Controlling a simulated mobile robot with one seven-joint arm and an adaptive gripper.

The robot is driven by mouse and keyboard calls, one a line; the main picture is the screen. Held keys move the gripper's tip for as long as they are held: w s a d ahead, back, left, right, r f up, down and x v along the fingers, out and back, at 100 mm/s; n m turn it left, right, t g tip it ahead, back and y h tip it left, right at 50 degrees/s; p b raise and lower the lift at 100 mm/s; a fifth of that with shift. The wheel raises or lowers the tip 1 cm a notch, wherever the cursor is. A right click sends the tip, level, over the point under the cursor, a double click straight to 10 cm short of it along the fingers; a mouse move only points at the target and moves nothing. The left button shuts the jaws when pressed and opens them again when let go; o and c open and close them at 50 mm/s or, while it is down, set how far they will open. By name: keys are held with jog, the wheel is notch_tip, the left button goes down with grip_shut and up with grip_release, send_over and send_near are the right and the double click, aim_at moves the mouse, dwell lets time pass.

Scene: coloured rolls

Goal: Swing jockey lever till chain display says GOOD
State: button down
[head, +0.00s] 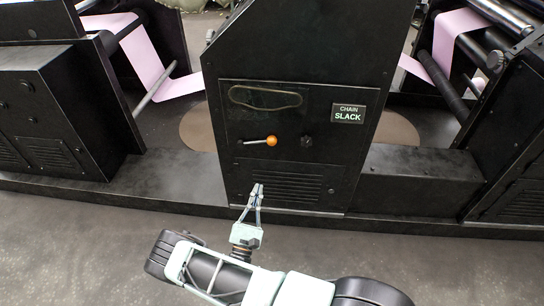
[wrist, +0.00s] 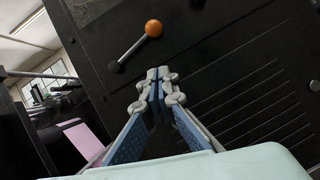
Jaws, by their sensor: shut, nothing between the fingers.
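The jockey lever (head: 258,142) is a thin metal rod with an orange ball knob (head: 272,140) on the black machine's front panel. In the head view it lies nearly level, knob to the right. In the wrist view the lever (wrist: 132,48) shows above my gripper, its orange knob (wrist: 154,28) at the upper right end. The chain display (head: 348,113), right of the lever, reads CHAIN SLACK. My gripper (head: 257,187) is shut and empty, below the lever in front of the vent slats, apart from the knob. In the wrist view its fingertips (wrist: 157,80) are together.
A dark round knob (head: 307,142) sits right of the lever. A slot-like window (head: 265,97) is above it and a slatted vent (head: 285,188) below. Pink paper webs (head: 142,55) run on both sides. A low black ledge (head: 150,192) runs along the machine's foot; the grey floor in front is clear.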

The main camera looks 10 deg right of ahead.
aim_at(258, 142)
jog(key=s+r+b+x, duration=0.1)
jog(key=r+b+x, duration=0.1)
jog(key=x, duration=1)
jog(key=shift+w+d+r, duration=0.1)
jog(key=shift+d+r, duration=0.05)
jog(key=shift+w+d+r+n+y+p, duration=0.1)
jog(key=shift+r+n+y+p, duration=0.25)
jog(key=shift+r+n+y, duration=0.05)
